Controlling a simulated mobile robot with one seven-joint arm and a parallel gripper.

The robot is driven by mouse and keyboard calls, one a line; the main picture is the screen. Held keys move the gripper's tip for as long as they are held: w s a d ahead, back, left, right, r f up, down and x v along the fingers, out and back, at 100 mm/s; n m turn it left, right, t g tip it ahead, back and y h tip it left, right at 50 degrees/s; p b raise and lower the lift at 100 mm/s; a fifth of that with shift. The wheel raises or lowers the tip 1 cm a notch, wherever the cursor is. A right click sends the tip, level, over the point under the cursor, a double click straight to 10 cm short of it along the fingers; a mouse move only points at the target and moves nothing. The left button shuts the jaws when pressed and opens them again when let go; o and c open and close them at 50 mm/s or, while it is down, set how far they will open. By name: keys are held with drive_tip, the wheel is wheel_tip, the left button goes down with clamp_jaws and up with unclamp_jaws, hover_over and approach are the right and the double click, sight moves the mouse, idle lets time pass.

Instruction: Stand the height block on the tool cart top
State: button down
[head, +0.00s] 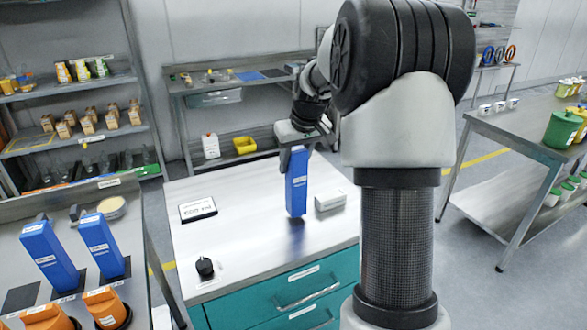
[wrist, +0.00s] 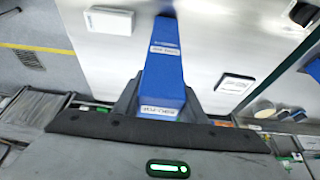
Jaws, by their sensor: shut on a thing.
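The blue height block (head: 297,183) is upright in my gripper (head: 296,150), which is shut on its upper end. The block is over the tool cart top (head: 250,245), a bare steel surface on a teal cart. Its lower end is at or just above the surface; I cannot tell whether it touches. In the wrist view the block (wrist: 163,65) runs away from my gripper (wrist: 160,97) toward the steel top (wrist: 205,40), with a finger on each side. White labels show on the block.
On the cart top are a labelled card (head: 198,209), a black knob (head: 205,267) and a pale box (head: 330,200) close right of the block. Two more blue blocks (head: 48,255) (head: 103,245) and orange items (head: 105,307) stand on the left bench. The cart's front middle is clear.

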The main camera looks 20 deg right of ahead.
drive_tip(key=shift+f, duration=0.55)
drive_tip(key=shift+f, duration=0.2)
drive_tip(key=c, duration=1.1)
unclamp_jaws()
drive_tip(key=shift+r, duration=0.3)
drive_tip(key=p+v, duration=0.1)
drive_tip(key=v, duration=1)
drive_tip(key=shift+s+r, duration=0.15)
drive_tip(key=shift+r, duration=0.2)
